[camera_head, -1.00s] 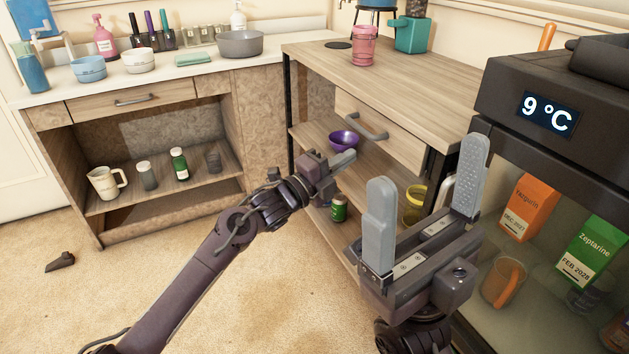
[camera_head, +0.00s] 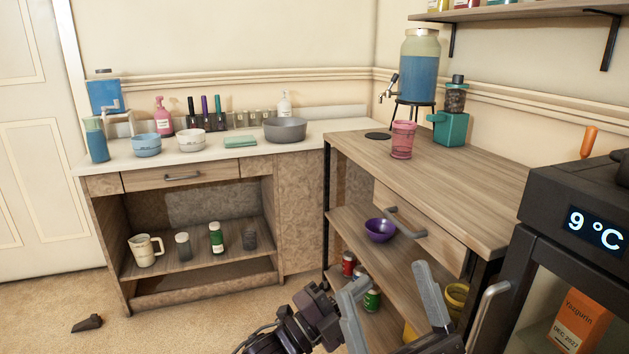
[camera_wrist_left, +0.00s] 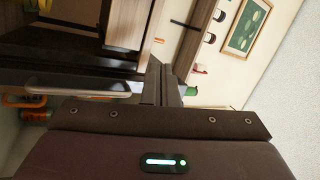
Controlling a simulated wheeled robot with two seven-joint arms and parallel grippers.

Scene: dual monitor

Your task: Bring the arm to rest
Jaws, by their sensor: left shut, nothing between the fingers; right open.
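My left gripper (camera_head: 345,292) shows at the bottom centre of the head view, at the end of its dark arm, in front of the shelf unit. One finger of my right gripper partly covers it. In the left wrist view, the left gripper's fingers (camera_wrist_left: 163,78) are together with nothing between them. My right gripper (camera_head: 392,288) is at the lower right of the head view, with its two grey fingers spread and empty. Its body is mostly cut off by the bottom edge.
The wooden shelf unit (camera_head: 455,190) holds a purple bowl (camera_head: 380,230) and several cans, close behind both grippers. A black fridge (camera_head: 545,205) stands at the right. The counter (camera_head: 215,152) is farther back. Open floor (camera_head: 190,315) lies at the lower left.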

